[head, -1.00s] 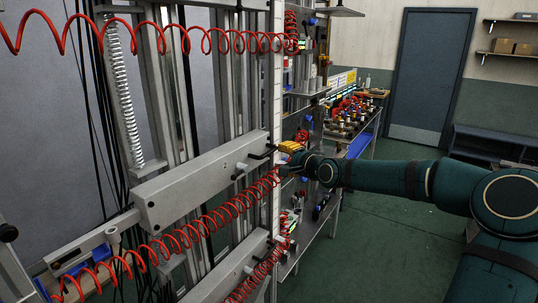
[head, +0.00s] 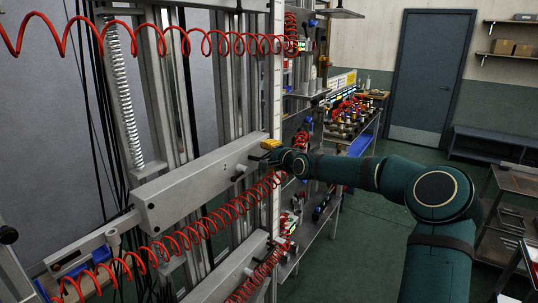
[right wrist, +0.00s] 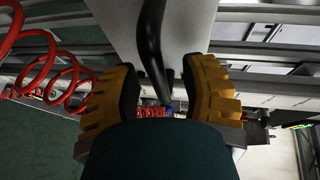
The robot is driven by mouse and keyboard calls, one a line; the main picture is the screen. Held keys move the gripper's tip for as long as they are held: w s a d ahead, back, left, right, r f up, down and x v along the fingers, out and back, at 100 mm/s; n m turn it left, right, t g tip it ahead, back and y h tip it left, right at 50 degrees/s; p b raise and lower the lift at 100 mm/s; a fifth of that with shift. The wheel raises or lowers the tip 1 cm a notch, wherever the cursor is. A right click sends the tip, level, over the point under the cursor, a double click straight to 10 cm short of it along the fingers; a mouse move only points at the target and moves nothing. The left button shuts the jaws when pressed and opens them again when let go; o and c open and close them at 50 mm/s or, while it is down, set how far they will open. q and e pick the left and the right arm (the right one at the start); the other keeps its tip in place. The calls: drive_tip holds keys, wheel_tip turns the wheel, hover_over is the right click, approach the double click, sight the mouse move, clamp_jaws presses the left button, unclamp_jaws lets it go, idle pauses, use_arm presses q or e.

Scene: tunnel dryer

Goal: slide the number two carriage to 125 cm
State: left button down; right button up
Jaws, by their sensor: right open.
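The number two carriage (head: 195,187) is a long grey beam marked "2", lying across the upright rails in the head view. A small dark handle (head: 250,157) sticks out near its right end. My right gripper (head: 268,149), with yellow fingers, is at that handle. In the right wrist view the black bar of the handle (right wrist: 152,40) runs between the open yellow fingers (right wrist: 160,82). A gap shows on each side of the bar, so the fingers are around it, not shut on it. A white upright scale (head: 277,110) stands just behind the gripper; its marks are too small to read. My left gripper is not in view.
Another grey beam (head: 232,268) lies lower down. A bench with colourful fittings (head: 345,125) stands behind. Shelves and a dark cart (head: 510,205) are at the right; the green floor between is clear.

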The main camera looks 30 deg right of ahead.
clamp_jaws()
wheel_tip(320, 180, down, 4)
drive_tip(key=b, duration=0.2)
drive_tip(key=shift+f+b, duration=0.15)
drive_tip(key=shift+b, duration=0.15)
unclamp_jaws()
